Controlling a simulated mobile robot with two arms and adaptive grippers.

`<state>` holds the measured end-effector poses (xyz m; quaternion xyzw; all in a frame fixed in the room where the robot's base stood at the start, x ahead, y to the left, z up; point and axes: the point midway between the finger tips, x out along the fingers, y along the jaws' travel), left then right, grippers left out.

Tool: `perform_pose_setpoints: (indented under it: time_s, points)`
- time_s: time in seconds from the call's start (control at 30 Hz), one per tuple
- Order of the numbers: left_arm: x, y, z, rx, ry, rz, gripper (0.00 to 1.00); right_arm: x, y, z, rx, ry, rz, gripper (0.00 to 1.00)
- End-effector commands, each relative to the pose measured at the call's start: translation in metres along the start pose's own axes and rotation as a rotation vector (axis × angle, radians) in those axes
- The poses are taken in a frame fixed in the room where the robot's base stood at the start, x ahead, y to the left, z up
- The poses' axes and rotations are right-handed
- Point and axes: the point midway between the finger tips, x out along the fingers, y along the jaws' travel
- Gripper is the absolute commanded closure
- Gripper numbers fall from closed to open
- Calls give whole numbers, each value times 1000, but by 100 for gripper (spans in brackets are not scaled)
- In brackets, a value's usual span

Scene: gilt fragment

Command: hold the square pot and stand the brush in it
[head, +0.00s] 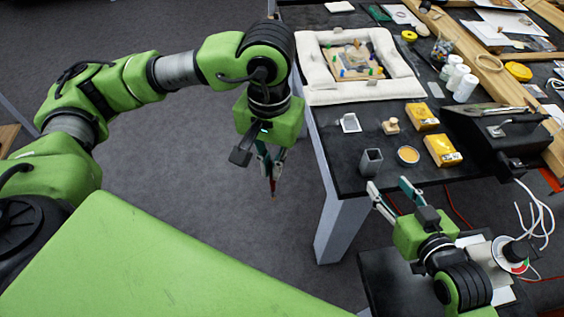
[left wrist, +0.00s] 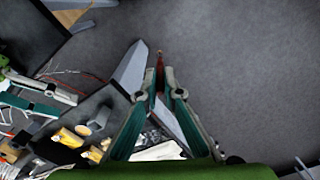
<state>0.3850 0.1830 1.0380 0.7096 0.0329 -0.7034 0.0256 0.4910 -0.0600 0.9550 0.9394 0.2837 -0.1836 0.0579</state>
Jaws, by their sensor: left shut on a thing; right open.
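The grey square pot (head: 371,163) stands upright on the dark table near its front left corner; it also shows in the left wrist view (left wrist: 98,120). My left gripper (head: 271,160) is shut on the brush (head: 273,186), a thin dark stick with a reddish part, pointing down over the floor, left of the table. In the left wrist view the brush (left wrist: 160,62) sticks out between the fingertips (left wrist: 158,90). My right gripper (head: 391,187) is open and empty in front of the pot, its fingers pointing toward the table edge and apart from the pot.
A round orange-filled tin (head: 408,155) stands close right of the pot, with yellow boxes (head: 442,151) beyond it. A padded white frame (head: 356,92) fills the back left. A black box (head: 500,130) stands right.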

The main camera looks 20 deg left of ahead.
Motion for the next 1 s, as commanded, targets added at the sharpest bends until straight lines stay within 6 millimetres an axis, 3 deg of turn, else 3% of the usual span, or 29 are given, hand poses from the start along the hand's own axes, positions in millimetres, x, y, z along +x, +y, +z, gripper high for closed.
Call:
perform_pose_setpoints:
  time_s: [0.5,0.8,1.0]
  points:
    - [-56,114,-116,-949,-6,0,100,0,1,0,0,0,1,53]
    - [-102,170,-162,-1497,-13,1,100,0,1,0,0,0,1,53]
    - [-125,190,-177,-1735,-19,-1,100,0,1,0,0,0,1,53]
